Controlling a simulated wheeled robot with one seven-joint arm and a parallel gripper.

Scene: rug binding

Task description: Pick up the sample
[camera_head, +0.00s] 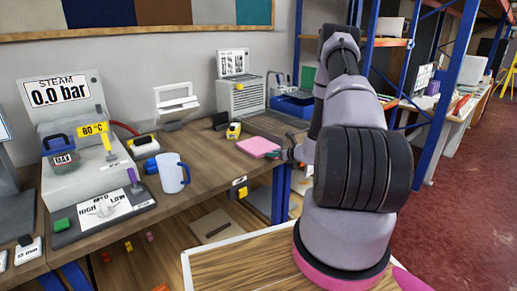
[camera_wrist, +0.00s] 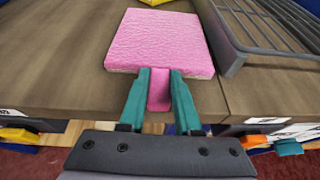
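The sample is a flat pink square with a textured top (camera_wrist: 160,38) and a narrow tab on its near side. In the wrist view it lies on the wooden bench, with the tab towards the bench's front edge. In the head view the sample (camera_head: 258,146) is near the bench's right end. My gripper (camera_wrist: 161,72) has teal fingers, one on each side of the tab, close against it. I cannot tell whether they press on the tab. In the head view my gripper (camera_head: 284,154) is at the sample's right side, partly hidden by my arm.
A dark wire rack (camera_wrist: 275,30) lies just right of the sample. A yellow tape measure (camera_head: 233,131) is behind it, and a blue mug (camera_head: 172,172) stands further left on the bench (camera_head: 212,170). A blue shelf post (camera_head: 447,90) rises right of my arm.

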